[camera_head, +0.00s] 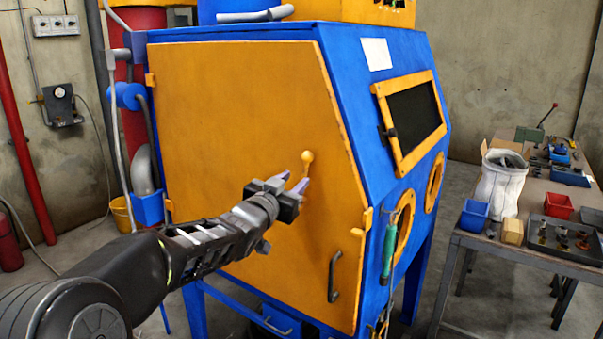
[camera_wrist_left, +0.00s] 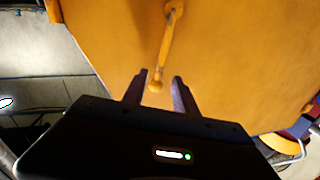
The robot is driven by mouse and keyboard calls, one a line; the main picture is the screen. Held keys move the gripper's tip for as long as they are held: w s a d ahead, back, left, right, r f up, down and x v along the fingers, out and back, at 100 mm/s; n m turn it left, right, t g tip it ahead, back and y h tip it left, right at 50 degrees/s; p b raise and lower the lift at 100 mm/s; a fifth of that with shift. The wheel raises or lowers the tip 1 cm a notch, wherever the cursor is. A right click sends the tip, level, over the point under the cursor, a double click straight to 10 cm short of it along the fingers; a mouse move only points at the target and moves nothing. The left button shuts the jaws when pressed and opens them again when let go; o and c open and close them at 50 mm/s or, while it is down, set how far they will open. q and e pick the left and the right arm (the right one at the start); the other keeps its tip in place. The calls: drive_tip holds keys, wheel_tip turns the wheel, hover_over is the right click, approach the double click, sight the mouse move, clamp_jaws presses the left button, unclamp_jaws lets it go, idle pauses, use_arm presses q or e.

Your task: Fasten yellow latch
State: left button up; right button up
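The yellow latch (camera_head: 307,158) is a small lever on the large yellow side door (camera_head: 230,100) of the blue cabinet. In the head view its rounded upper part shows, and its lower part runs down behind my left gripper (camera_head: 293,181). In the left wrist view the latch arm (camera_wrist_left: 166,45) ends in a small ball that appears between the fingertips of my left gripper (camera_wrist_left: 155,87). The fingers are apart, with a visible gap on each side of the ball. I cannot tell the exact depth between ball and fingers. My right gripper is not in view.
A dark door handle (camera_head: 334,277) sits low on the door, near a yellow catch (camera_head: 367,218) at its right edge. A green-handled tool (camera_head: 388,252) hangs on the cabinet front. A workbench (camera_head: 530,250) with bins stands at right.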

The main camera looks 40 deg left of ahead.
sight(304, 172)
use_arm(q)
drive_tip(key=p+x, duration=0.1)
drive_tip(key=x, duration=0.4)
drive_tip(key=shift+w, duration=0.1)
clamp_jaws()
idle(1.3)
